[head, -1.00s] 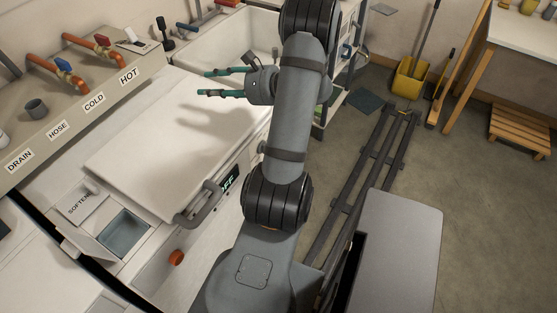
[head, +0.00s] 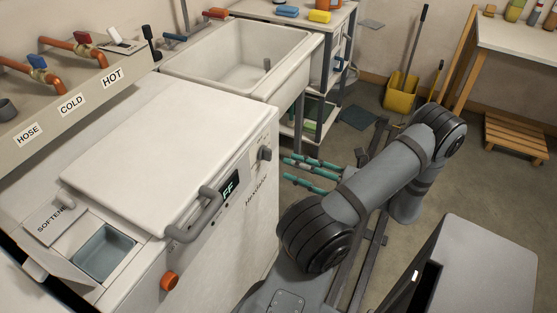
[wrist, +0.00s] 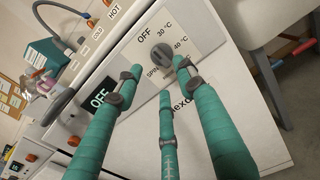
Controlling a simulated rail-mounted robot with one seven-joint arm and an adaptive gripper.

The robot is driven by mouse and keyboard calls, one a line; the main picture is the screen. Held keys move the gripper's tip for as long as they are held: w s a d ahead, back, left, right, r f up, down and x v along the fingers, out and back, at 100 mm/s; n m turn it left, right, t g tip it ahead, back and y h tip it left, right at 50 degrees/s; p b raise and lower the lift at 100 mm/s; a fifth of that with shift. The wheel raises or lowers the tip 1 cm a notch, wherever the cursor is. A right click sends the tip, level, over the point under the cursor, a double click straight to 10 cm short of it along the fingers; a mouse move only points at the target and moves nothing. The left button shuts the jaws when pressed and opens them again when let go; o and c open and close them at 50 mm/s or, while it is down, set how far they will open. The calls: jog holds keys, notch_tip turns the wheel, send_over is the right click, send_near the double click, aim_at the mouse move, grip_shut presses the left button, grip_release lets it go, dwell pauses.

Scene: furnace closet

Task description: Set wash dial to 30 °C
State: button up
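The wash dial (wrist: 161,54) is a dark grey knob on the washer's white front panel. Printed OFF, 30 °C, 40 °C and SPIN labels surround it; I cannot tell for sure which one it points to. In the head view the dial (head: 264,154) sits at the panel's right end. The washer display (wrist: 102,94) reads OFF. My gripper (wrist: 158,78) has teal fingers, spread open and empty, pointing toward the panel just below the dial in the wrist view. In the head view my gripper (head: 308,172) is right of the panel, apparently apart from the dial.
The washer's grey lid handle (head: 196,217) juts out left of the dial. An orange knob (head: 169,281) is lower on the front. A sink (head: 240,55) and shelf unit (head: 322,110) stand behind.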

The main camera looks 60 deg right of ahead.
aim_at(270, 158)
jog(key=w, duration=0.4)
jog(key=w+a, duration=0.1)
jog(key=w, duration=0.1)
jog(key=shift+w, duration=0.1)
jog(key=shift+c, duration=1.4)
grip_shut()
